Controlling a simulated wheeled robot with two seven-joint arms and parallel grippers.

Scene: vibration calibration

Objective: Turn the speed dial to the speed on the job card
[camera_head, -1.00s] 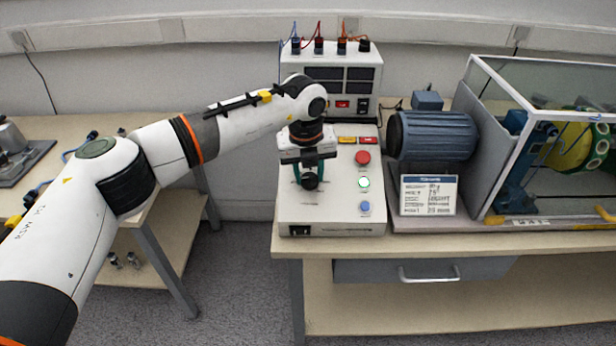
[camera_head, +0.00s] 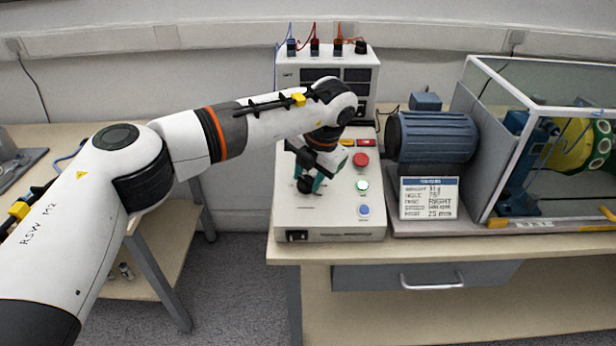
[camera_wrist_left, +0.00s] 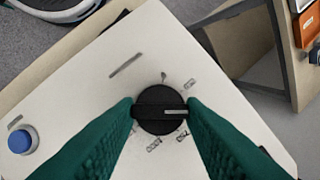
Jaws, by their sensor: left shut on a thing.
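The black round speed dial (camera_wrist_left: 158,109) is on the pale top panel of the control box (camera_head: 340,213). My left gripper (camera_wrist_left: 160,112), with green fingers, is shut on the dial, one finger on each side. In the head view, the left gripper (camera_head: 307,183) is tilted over the dial, mostly covering it. The dial's white pointer line points right in the wrist view, between small printed labels too blurred to read. The job card (camera_head: 429,198) stands right of the box; its speed line is too small to read surely. My right gripper is out of view.
A red button (camera_head: 361,160), a lit green-ringed button (camera_head: 362,186) and a blue button (camera_head: 364,210) line the box's right side. A power supply (camera_head: 327,75) with cables stands behind. A blue motor (camera_head: 438,136) and a clear guard enclosure (camera_head: 545,109) are at the right.

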